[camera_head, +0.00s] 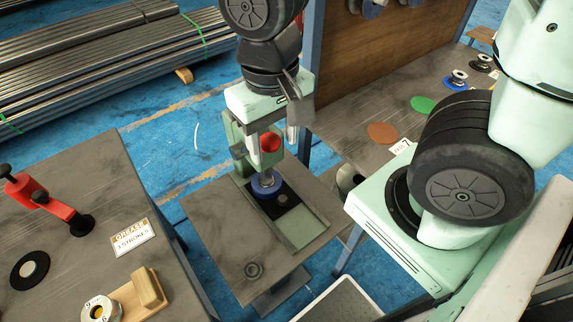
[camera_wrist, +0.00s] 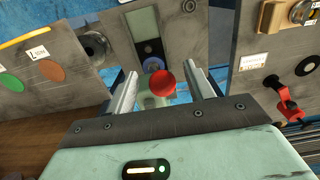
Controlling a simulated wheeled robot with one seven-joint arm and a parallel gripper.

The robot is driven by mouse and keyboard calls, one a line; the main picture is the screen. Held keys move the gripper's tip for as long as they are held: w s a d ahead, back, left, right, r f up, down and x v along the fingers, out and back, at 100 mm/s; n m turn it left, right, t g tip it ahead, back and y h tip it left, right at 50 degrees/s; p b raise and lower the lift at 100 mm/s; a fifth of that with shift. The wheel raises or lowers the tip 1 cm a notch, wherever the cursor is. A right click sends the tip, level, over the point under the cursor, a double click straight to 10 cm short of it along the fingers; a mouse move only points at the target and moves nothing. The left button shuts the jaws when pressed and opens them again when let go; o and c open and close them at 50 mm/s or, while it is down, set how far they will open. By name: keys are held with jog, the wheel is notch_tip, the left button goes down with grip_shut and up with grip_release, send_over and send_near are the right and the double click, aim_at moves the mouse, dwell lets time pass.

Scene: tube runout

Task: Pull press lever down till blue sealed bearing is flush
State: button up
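The press (camera_head: 302,230) is a pale green frame with a dark bed on a small grey table. The blue sealed bearing (camera_head: 266,184) sits under its ram, above the dark bed. It also shows as a small blue ring in the wrist view (camera_wrist: 153,64). The lever's red ball knob (camera_head: 270,142) is in front of the press head. My gripper (camera_wrist: 163,92) is open, with its two fingers apart on either side of the red knob (camera_wrist: 163,83) in the picture. No finger visibly touches the knob. How far the bearing is pressed in cannot be told.
A table at left holds a red clamp-like tool (camera_head: 48,202), a grease card (camera_head: 133,237) and a wooden block. A bench at right carries green (camera_head: 423,104) and brown discs (camera_head: 382,133) and small spools. A grey bin (camera_head: 340,302) stands in front.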

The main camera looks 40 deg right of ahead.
notch_tip(320, 180, up, 7)
jog(key=p, duration=0.7)
jog(key=shift+r, duration=0.1)
notch_tip(320, 180, up, 17)
jog(key=p, duration=0.1)
jog(key=shift+r, duration=0.15)
dwell(0.5)
